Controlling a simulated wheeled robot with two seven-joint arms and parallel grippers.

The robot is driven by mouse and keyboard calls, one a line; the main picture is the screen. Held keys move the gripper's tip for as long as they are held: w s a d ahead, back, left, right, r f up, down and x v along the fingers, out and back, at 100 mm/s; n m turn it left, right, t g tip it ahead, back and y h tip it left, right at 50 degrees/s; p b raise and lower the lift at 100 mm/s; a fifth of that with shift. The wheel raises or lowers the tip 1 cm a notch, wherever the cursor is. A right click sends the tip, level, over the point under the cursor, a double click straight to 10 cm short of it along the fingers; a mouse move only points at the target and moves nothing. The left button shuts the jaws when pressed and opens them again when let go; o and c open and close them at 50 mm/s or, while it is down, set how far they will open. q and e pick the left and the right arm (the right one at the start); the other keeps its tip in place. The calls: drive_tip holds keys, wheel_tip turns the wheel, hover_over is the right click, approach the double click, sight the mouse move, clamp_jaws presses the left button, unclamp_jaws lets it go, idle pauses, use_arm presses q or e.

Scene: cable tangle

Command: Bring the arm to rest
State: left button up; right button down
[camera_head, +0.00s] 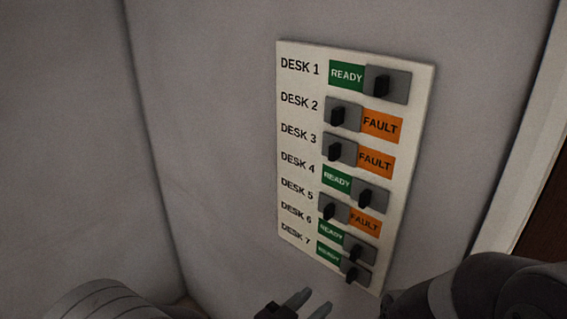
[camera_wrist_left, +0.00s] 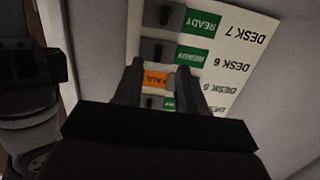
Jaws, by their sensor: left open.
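My left gripper (camera_head: 312,303) is open and empty at the bottom of the head view, just below the lower end of the switch panel (camera_head: 300,150). In the left wrist view its fingers (camera_wrist_left: 157,82) stand apart, with the panel (camera_wrist_left: 237,88) upside down beyond them. No finger visibly touches a slider; the exact gap to the panel cannot be told. My right arm (camera_head: 480,290) shows at the lower right of the head view. The right gripper's fingers are not visible.
The panel on the grey wall (camera_head: 220,120) has rows of sliders. Desk 1 (camera_head: 381,86), Desk 4, Desk 6 and Desk 7 (camera_head: 352,273) show green READY. Desk 2 (camera_head: 337,115), Desk 3 and Desk 5 (camera_head: 329,211) show orange FAULT. A pale frame edge (camera_head: 520,150) stands at right.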

use_arm(q)
drive_tip(key=s+a+f+n+g+y, duration=0.35)
drive_tip(key=a+f+g+y, duration=0.25)
drive_tip(key=a+f+y, duration=0.5)
drive_tip(key=s+a+r+n+g, duration=0.2)
drive_tip(key=a, duration=0.5)
drive_tip(key=s+a+r+n+g, duration=0.2)
drive_tip(key=s+a+n, duration=0.1)
drive_tip(key=a, duration=0.4)
drive_tip(key=shift+s+r+y, duration=0.15)
drive_tip(key=shift+s+y, duration=0.2)
drive_tip(key=shift+y, duration=0.05)
drive_tip(key=shift+a, duration=0.1)
